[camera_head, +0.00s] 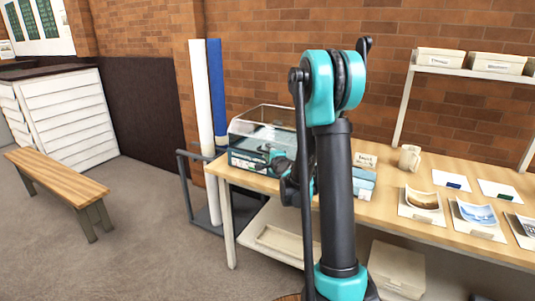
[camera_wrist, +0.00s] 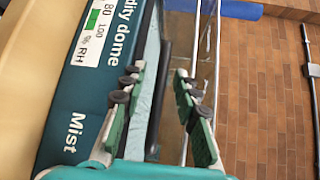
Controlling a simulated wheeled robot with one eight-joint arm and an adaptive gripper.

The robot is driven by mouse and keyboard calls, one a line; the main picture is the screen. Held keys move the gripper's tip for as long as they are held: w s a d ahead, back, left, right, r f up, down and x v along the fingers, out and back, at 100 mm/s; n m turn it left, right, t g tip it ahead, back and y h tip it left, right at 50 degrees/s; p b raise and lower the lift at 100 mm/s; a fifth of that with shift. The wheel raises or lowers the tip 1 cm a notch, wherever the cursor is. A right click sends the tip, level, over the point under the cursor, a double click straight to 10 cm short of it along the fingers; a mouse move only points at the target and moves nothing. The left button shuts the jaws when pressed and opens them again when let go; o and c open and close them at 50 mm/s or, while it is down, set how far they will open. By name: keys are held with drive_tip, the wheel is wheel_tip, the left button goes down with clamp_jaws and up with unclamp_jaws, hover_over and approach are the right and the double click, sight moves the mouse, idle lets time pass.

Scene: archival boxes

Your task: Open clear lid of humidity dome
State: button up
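The humidity dome (camera_head: 247,158) stands at the left end of the wooden table, with a teal base and a clear lid (camera_head: 262,114) on top. In the wrist view its teal front panel (camera_wrist: 85,95) reads "Mist" and "80 100 % RH". The clear lid's thin edges (camera_wrist: 207,60) rise beside it. A dark bar (camera_wrist: 157,110) runs along the dome's edge. My gripper (camera_wrist: 155,85) is open, with one green-padded finger on each side of this bar in the picture. Contact cannot be told. My arm partly hides the dome's right side in the head view.
A small blue-and-white box (camera_head: 363,184), a sign (camera_head: 364,160) and a mug (camera_head: 409,158) stand right of my arm. Picture cards (camera_head: 422,203) lie farther right. White and blue rolls (camera_head: 216,90) stand upright behind the table's left end. A brick wall is behind.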

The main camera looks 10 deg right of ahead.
drive_tip(key=shift+c, duration=0.2)
clamp_jaws()
